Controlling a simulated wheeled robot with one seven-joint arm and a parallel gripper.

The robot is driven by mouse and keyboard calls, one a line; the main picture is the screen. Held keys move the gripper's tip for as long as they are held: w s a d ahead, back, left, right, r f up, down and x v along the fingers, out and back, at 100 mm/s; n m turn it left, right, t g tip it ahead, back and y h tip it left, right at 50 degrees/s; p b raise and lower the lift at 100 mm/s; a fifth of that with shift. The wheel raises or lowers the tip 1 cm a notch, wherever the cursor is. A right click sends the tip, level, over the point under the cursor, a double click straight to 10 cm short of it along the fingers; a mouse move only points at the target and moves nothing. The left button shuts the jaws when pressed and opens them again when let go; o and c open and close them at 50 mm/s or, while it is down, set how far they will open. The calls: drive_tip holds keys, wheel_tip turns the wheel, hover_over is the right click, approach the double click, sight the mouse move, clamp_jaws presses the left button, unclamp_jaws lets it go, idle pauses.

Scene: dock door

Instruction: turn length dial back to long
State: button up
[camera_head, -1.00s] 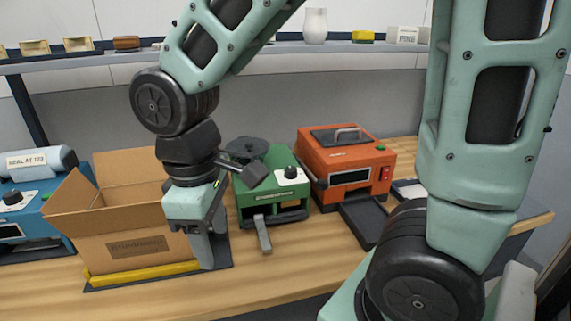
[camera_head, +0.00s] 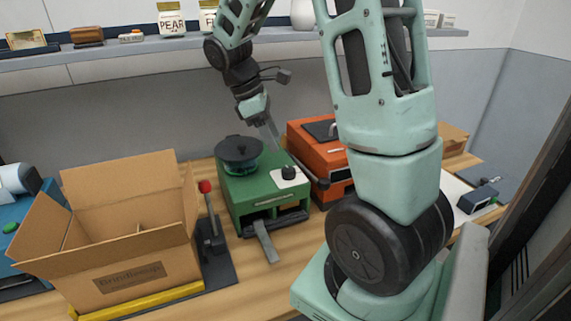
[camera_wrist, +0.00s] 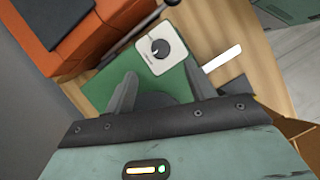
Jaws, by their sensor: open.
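The green machine (camera_head: 262,192) stands on the wooden bench, with a black reel on its top at the back and a grey tongue sticking out in front. Its black dial knob (camera_head: 289,173) sits on a white plate on the top right. In the wrist view the dial (camera_wrist: 160,47) shows a light pointer mark; the plate's lettering is too small to read. My gripper (camera_head: 274,140) is above and behind the dial, apart from it. In the wrist view my gripper (camera_wrist: 128,92) has its fingers spread with nothing between them, and the dial lies beyond them.
An orange machine (camera_head: 318,160) stands close on the right of the green one. A red-knobbed lever (camera_head: 206,188) and an open cardboard box (camera_head: 130,245) are on the left. A shelf (camera_head: 120,48) with jars runs along the back wall. Bare bench shows in front.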

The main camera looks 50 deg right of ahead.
sight(288, 169)
drive_tip(key=x, duration=0.9)
drive_tip(key=shift+f, duration=0.25)
drive_tip(key=shift+c, duration=0.3)
drive_tip(key=c, duration=0.9)
